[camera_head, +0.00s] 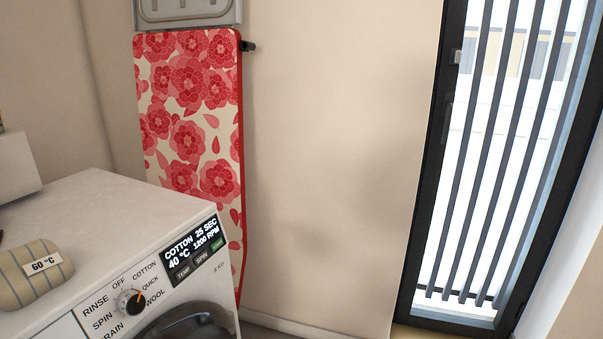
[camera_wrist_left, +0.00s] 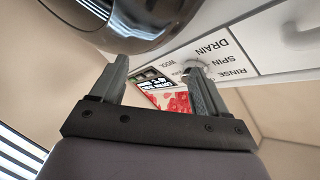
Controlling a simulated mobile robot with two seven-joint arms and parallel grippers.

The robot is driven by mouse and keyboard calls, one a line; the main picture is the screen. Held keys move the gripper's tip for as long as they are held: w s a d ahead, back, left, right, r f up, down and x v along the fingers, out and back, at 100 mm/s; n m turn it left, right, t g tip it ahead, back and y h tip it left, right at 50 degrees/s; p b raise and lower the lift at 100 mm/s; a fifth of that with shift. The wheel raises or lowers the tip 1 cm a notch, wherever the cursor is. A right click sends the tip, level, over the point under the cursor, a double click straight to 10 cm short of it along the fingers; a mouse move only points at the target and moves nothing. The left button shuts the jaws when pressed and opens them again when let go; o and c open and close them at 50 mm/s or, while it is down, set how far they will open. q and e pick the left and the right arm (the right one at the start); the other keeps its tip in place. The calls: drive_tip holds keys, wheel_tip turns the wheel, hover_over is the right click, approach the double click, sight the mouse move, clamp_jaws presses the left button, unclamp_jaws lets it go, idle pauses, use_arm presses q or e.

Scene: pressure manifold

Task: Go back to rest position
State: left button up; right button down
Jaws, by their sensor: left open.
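My left gripper (camera_wrist_left: 155,92) shows in the left wrist view, with its two fingers apart and nothing between them. It is in front of the washing machine's front panel (camera_wrist_left: 275,45), which appears upside down there. One finger overlaps the program dial (camera_wrist_left: 196,66) in that view; I cannot tell whether it touches. In the head view the dial (camera_head: 130,301) is on the white washing machine (camera_head: 100,205) at lower left, its orange mark at the upper right. The lit display (camera_head: 192,249) reads cotton, 40 °C, 25 sec, 1200 rpm. No gripper shows in the head view.
A striped bundle (camera_head: 30,274) labelled 60 °C lies on the machine's top. The dark round door (camera_head: 188,326) is below the dial. A floral ironing board (camera_head: 188,110) leans on the wall behind. A barred glass door (camera_head: 500,160) is at right.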

use_arm(q)
drive_tip(key=s+d+f+n+g+h, duration=0.1)
drive_tip(key=s+d+f+g+h, duration=0.1)
drive_tip(key=s+d+f+h, duration=0.35)
drive_tip(key=s+d+f+n+g+h, duration=0.1)
drive_tip(key=s+d+f+g+h, duration=0.15)
drive_tip(key=s+f+h, duration=0.45)
wheel_tip(320, 180, up, 12)
drive_tip(key=s+y+p, duration=0.1)
drive_tip(key=y+p, duration=0.1)
drive_tip(key=p, duration=1.1)
drive_tip(key=shift+s+a+t, duration=0.25)
drive_tip(key=shift+s+t, duration=0.1)
drive_tip(key=shift+s, duration=0.05)
drive_tip(key=shift+y, duration=0.25)
